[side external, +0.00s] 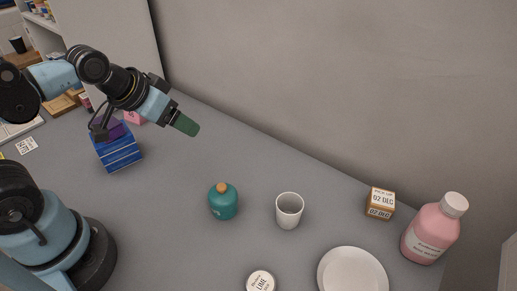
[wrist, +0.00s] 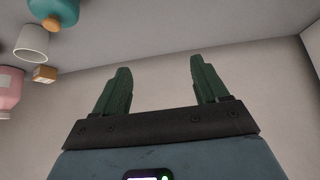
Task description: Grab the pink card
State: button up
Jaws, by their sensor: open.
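A small pink item (side external: 137,118) shows in the side external view, behind a blue box and below my arm. My arm and the box hide part of it, and I cannot tell for certain that it is the pink card. My gripper (side external: 187,125) has green fingers and is held above the counter, to the right of the pink item and apart from it. In the wrist view, my gripper (wrist: 160,65) has its two fingers spread, with nothing between them. No pink card shows in the wrist view.
The blue box (side external: 119,157) stands below my forearm. A teal bottle (side external: 223,203), white cup (side external: 289,211), orange date box (side external: 380,203), pink bottle (side external: 430,234), white plate (side external: 352,275) and round labelled tub (side external: 261,282) stand rightward. A wall runs behind; the counter's middle is clear.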

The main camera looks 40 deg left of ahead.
jog(key=c, duration=0.3)
jog(key=w+a+f+n+g+y, duration=0.2)
jog(key=w+a+n+g+y, duration=0.3)
jog(key=a+n, duration=0.6)
jog(key=a+f+n+g+y, duration=0.1)
jog(key=a+f+n+y, duration=0.1)
jog(key=a, duration=0.5)
jog(key=a+f+n+g+y, duration=0.2)
jog(key=a+f+n, duration=0.2)
jog(key=a, duration=0.3)
jog(key=a+f+n+g+y, duration=0.1)
jog(key=a+f+n+y, duration=0.2)
jog(key=a, duration=0.4)
jog(key=shift+s+a+f+g, duration=0.3)
jog(key=shift+s+f, duration=0.05)
jog(key=shift+f, duration=0.3)
